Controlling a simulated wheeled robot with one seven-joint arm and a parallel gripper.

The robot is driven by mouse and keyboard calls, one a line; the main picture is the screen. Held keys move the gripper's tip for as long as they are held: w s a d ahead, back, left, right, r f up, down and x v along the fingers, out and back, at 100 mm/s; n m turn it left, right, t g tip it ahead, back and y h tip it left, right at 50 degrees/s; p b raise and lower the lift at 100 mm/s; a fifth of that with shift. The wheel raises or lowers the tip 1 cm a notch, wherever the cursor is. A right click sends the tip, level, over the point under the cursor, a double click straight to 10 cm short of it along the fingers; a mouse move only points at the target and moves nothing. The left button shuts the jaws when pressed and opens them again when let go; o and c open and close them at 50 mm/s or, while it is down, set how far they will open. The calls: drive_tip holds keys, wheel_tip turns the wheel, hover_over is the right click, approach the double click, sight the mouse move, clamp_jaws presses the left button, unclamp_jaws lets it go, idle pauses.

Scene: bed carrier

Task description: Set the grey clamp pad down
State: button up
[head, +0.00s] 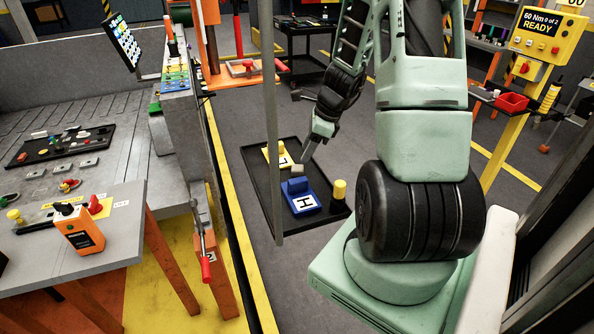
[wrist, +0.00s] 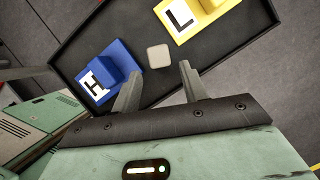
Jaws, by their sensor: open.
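The grey clamp pad (wrist: 158,56), a small pale rounded square, shows in the wrist view over the dark tray (wrist: 215,55), between the blue H block (wrist: 101,71) and the yellow L block (wrist: 193,17). It appears to lie on the tray floor. It also shows in the head view (head: 297,169), partly hard to make out. My gripper (wrist: 161,67) is open, its two fingers apart, with the pad just beyond the fingertips and not gripped. In the head view my gripper (head: 303,158) points down over the tray.
In the head view a black post with a yellow cap (head: 339,190) stands at the tray's right end. A thin grey upright pole (head: 272,140) crosses in front of the tray. A grey machine bed (head: 60,115) and a bench (head: 120,215) stand left.

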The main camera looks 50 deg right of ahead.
sight(298, 167)
drive_tip(key=shift+p+x, duration=0.3)
drive_tip(key=shift+x, duration=2.75)
drive_tip(key=shift+s+a, duration=0.1)
drive_tip(key=c, duration=0.8)
